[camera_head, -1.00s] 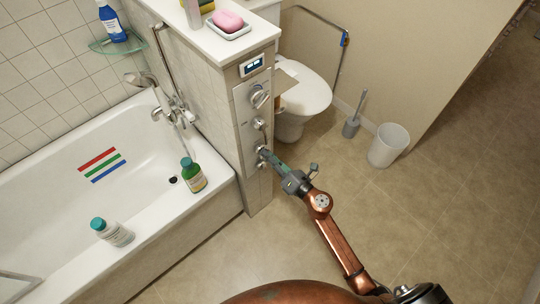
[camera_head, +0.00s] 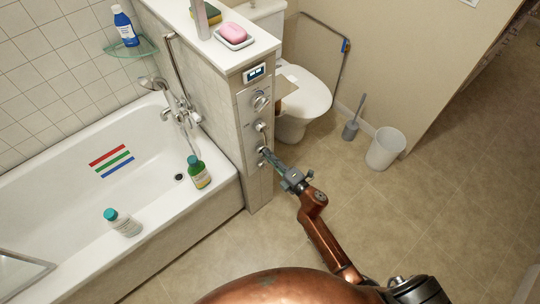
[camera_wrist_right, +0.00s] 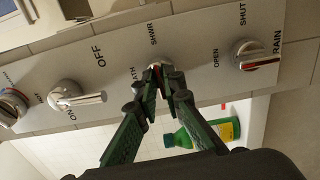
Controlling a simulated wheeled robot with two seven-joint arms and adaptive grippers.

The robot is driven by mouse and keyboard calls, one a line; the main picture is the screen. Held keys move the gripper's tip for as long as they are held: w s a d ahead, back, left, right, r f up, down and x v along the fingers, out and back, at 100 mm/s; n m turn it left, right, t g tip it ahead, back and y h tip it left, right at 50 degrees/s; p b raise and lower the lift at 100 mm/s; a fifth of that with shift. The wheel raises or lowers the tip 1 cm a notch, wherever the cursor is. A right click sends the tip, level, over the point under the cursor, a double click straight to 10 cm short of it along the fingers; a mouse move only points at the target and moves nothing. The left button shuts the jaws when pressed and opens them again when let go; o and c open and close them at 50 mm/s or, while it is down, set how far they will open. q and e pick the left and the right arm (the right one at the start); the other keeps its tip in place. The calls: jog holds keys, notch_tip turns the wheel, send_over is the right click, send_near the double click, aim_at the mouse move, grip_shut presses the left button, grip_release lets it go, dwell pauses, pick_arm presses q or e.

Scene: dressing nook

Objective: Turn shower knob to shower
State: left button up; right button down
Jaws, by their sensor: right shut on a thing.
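The control panel (camera_head: 251,142) on the end of the half wall carries several knobs in a column. The shower knob, a small chrome one marked SHWR and BATH, shows in the right wrist view (camera_wrist_right: 157,64). My right gripper (camera_head: 268,154) reaches it from the lower right. In the right wrist view its green fingers (camera_wrist_right: 161,74) are shut on the shower knob and hide much of it, so its exact pointing is hard to tell. The left gripper is out of view.
The ON/OFF knob (camera_wrist_right: 77,98) and the OPEN/SHUT drain knob (camera_wrist_right: 257,54) flank the gripper closely. The bathtub (camera_head: 60,190) with a green bottle (camera_head: 199,175) and a white bottle (camera_head: 123,223) is left. A toilet (camera_head: 305,95) and bin (camera_head: 385,148) stand behind. Floor at right is clear.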

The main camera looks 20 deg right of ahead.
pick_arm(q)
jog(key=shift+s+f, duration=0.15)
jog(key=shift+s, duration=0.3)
pick_arm(e)
jog(key=shift+m, duration=0.3)
jog(key=shift+d, duration=0.1)
jog(key=c, duration=2)
grip_release()
jog(key=shift+c, duration=0.2)
jog(key=v, duration=1.2)
